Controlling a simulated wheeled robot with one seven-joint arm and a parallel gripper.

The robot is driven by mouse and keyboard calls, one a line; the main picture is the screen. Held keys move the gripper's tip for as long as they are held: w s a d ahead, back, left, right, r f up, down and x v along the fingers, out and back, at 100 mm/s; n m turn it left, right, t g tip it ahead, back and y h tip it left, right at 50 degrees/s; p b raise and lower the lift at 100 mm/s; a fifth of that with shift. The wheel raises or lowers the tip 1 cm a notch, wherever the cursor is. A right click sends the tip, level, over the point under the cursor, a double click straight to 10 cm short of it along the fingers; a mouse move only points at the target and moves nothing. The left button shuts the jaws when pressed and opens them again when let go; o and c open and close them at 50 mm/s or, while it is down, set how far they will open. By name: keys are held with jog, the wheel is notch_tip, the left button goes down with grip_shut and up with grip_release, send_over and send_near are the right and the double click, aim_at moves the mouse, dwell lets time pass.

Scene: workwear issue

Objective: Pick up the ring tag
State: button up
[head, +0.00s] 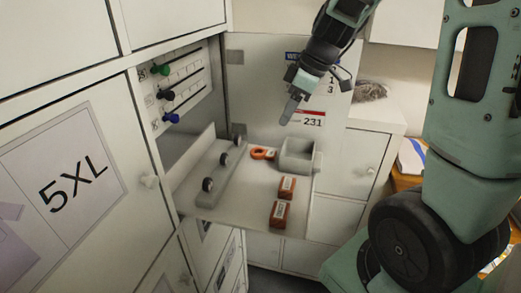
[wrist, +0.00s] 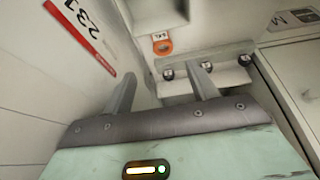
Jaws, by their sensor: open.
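The ring tag (head: 259,153) is a small orange ring with a pale label. In the head view it lies on the fold-down shelf, between a grey ledge and a grey open box. The wrist view also shows the ring tag (wrist: 162,46), beyond the fingers and roughly in line with the gap between them. My gripper (head: 289,112) is open and empty, above and to the right of the ring tag and clear of the shelf. Both fingers of my gripper (wrist: 163,82) show apart in the wrist view.
The grey box (head: 297,158) stands right of the ring tag. The ledge (head: 221,172) with several black round pieces is on the left. Two orange-brown boxes (head: 287,188) (head: 280,214) lie nearer the front. Cabinet walls and the open door (head: 262,90) enclose the shelf (head: 247,205).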

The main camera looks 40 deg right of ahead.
jog(key=p, duration=0.1)
send_over(267, 153)
jog(key=s+d, duration=0.2)
jog(key=f, duration=0.7)
jog(key=shift+w+f, duration=0.1)
jog(key=shift+w, duration=0.1)
jog(key=shift+s+p+x, duration=0.1)
jog(key=shift+p+x, duration=0.25)
jog(key=shift+x, duration=0.95)
jog(key=shift+s+p+x, duration=0.15)
jog(key=shift+p+x, duration=0.15)
jog(key=shift+x, duration=1)
jog(key=c, duration=1)
